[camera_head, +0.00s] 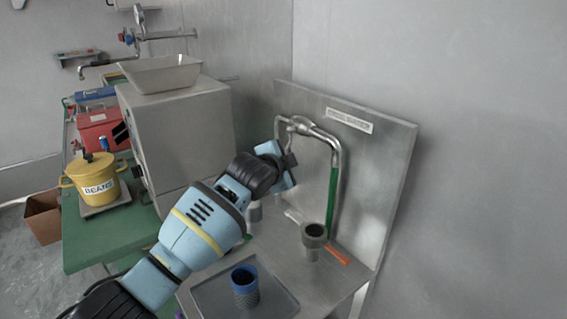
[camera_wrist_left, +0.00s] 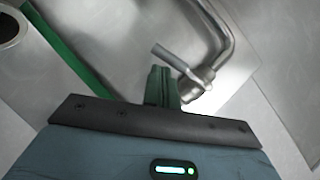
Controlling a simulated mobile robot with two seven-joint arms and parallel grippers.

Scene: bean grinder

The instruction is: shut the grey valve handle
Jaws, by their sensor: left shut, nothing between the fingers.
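The grey valve handle (camera_wrist_left: 175,60) is a short lever on the bent metal pipe. In the left wrist view it runs slantwise from the valve body (camera_wrist_left: 193,92), just beyond and right of my fingertips. In the head view the valve (camera_head: 300,125) sits at the top left of the pipe arch, and the lever is hard to make out. My left gripper (camera_head: 291,160) is below the valve. In its wrist view the left gripper's green fingers (camera_wrist_left: 162,86) are shut and empty, close to the handle; I cannot tell whether they touch it. My right gripper is not in view.
A steel back panel (camera_head: 385,180) stands behind the pipe, with a green-sleeved pipe leg (camera_head: 332,195). A grey cylinder (camera_head: 314,240) and a blue-rimmed cup (camera_head: 244,290) stand below.

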